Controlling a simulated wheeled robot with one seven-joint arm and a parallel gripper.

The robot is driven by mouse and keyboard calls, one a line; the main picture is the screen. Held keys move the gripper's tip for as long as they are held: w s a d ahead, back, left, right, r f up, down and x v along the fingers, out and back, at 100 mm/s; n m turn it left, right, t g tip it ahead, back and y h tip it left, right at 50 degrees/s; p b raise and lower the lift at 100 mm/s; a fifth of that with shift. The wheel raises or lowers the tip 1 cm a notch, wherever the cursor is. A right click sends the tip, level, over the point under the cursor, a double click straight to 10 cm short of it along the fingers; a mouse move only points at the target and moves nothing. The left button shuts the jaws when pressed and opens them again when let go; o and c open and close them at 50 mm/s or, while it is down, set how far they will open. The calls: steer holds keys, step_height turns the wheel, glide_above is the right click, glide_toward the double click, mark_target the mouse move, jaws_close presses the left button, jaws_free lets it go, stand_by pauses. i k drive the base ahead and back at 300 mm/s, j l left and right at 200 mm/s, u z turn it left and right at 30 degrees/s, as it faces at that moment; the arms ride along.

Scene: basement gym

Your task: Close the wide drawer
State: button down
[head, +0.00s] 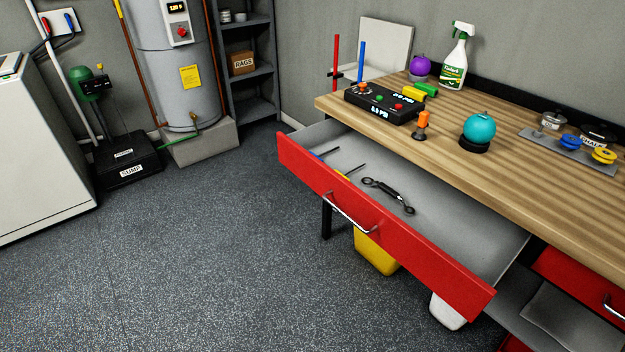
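The wide drawer (385,231) has a red front with a silver bar handle (349,212). It is pulled far out from under the wooden workbench (543,203) and its grey inside shows. A dark wrench-like tool (388,194) and several thin tools with blue and yellow handles lie in it. My gripper is not in the head view.
A second red drawer (575,286) is at the lower right. A yellow bin (376,254) and a white container (447,311) stand under the wide drawer. The speckled floor (190,250) in front is clear. A pressure box, a teal ball and a spray bottle stand on the bench.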

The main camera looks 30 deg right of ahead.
mark_target(459, 247)
steer(key=i+j+z, duration=0.35)
steer(key=i+j, duration=0.6)
steer(key=i, duration=0.1)
